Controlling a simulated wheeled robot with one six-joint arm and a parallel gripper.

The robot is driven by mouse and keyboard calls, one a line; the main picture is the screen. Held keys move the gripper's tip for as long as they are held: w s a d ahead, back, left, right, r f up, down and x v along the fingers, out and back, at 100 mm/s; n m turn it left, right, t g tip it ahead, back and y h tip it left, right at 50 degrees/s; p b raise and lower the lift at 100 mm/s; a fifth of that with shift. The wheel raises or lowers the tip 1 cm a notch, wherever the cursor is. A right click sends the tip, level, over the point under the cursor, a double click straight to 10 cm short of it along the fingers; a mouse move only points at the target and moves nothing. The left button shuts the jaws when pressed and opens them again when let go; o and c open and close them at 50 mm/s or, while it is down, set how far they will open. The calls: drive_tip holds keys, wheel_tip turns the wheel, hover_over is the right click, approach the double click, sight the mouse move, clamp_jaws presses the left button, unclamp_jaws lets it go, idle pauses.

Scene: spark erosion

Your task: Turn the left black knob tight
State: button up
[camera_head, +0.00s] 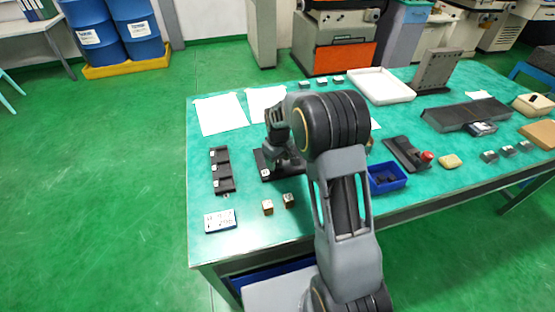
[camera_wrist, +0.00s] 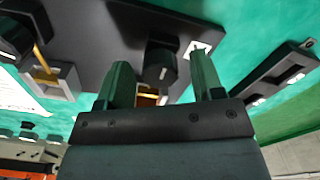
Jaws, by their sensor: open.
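A dark fixture plate (camera_wrist: 100,40) fills the upper wrist view; its left end (camera_head: 262,168) with a white label shows on the green table in the head view. One black knob (camera_wrist: 160,66), nearest the white label (camera_wrist: 198,48), has a grey block with a brass-coloured piece (camera_wrist: 148,98) beside it. A second black knob (camera_wrist: 18,38) is at the picture's left, by another grey block (camera_wrist: 50,82) and a brass rod. My gripper (camera_wrist: 162,70) is open, its fingers on either side of the first knob in the picture. I cannot tell whether they touch it. My arm hides much of the fixture in the head view.
A black three-slot holder (camera_head: 222,170) stands left of the fixture. A blue bin (camera_head: 386,178) and a black device with a red knob (camera_head: 408,153) are to the right. White sheets (camera_head: 220,114) lie behind.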

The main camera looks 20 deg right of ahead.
drive_tip(key=c, duration=0.9)
drive_tip(key=shift+m, duration=0.3)
drive_tip(key=m, duration=0.4)
drive_tip(key=shift+m+b, duration=0.3)
drive_tip(key=shift+b, duration=0.1)
drive_tip(key=m, duration=0.5)
drive_tip(key=shift+a+m, duration=0.1)
drive_tip(key=shift+m, duration=0.2)
drive_tip(key=m, duration=0.5)
drive_tip(key=shift+b, duration=0.4)
drive_tip(key=m, duration=0.5)
drive_tip(key=shift+m, duration=0.4)
